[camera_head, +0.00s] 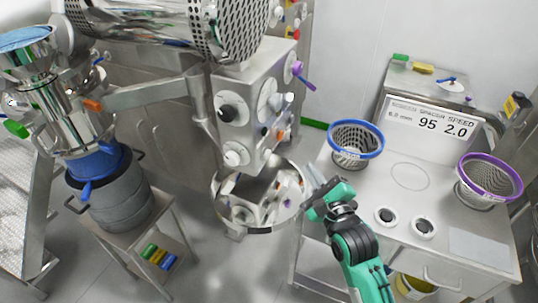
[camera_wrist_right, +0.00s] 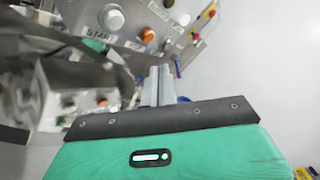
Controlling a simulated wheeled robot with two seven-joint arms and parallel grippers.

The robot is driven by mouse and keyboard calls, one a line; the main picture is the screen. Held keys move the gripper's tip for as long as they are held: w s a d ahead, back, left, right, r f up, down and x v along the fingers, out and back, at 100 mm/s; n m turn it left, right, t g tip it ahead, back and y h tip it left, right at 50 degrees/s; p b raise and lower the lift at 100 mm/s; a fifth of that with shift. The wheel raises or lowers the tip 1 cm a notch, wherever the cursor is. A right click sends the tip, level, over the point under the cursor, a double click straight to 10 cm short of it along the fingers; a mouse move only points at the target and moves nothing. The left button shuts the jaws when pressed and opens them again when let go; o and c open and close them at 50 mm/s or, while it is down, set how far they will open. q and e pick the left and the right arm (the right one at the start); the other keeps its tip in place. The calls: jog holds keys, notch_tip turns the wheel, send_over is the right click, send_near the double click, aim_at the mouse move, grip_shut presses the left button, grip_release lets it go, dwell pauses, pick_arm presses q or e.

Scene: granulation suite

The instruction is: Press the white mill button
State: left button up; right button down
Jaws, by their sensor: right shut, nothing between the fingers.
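A steel control box (camera_head: 250,110) at the centre carries round white buttons, one (camera_head: 235,153) low on its left face and a larger one (camera_head: 228,112) above. No mill label is readable on either. In the right wrist view, a white button (camera_wrist_right: 112,17) sits above a START label, with an orange button (camera_wrist_right: 149,35) to its right. My right gripper (camera_head: 314,180) is shut and empty, to the right of and below the box, apart from the buttons. Its closed fingers (camera_wrist_right: 161,85) point toward the panel in the wrist view. My left gripper is out of view.
A shiny steel bowl (camera_head: 233,222) stands below the box, close to my right gripper. The right table (camera_head: 350,219) holds a blue-rimmed basket (camera_head: 357,154), a purple-rimmed basket (camera_head: 489,191) and a display panel (camera_head: 431,119). A mill-like steel machine (camera_head: 72,112) stands at left.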

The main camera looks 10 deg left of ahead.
aim_at(267, 155)
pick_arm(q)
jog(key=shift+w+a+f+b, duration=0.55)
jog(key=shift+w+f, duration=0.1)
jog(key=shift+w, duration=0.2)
pick_arm(e)
jog(key=w+a, duration=0.2)
jog(key=a, duration=0.5)
jog(key=shift+w+a, duration=0.15)
jog(key=shift+a, duration=0.1)
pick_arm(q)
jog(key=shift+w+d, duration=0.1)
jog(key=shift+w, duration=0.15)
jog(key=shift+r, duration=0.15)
pick_arm(e)
jog(key=shift+a+r, duration=0.1)
jog(key=shift+a, duration=0.05)
dwell(0.5)
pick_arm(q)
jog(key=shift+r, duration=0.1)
pick_arm(e)
jog(key=shift+w+a, duration=0.15)
jog(key=shift+a, duration=0.1)
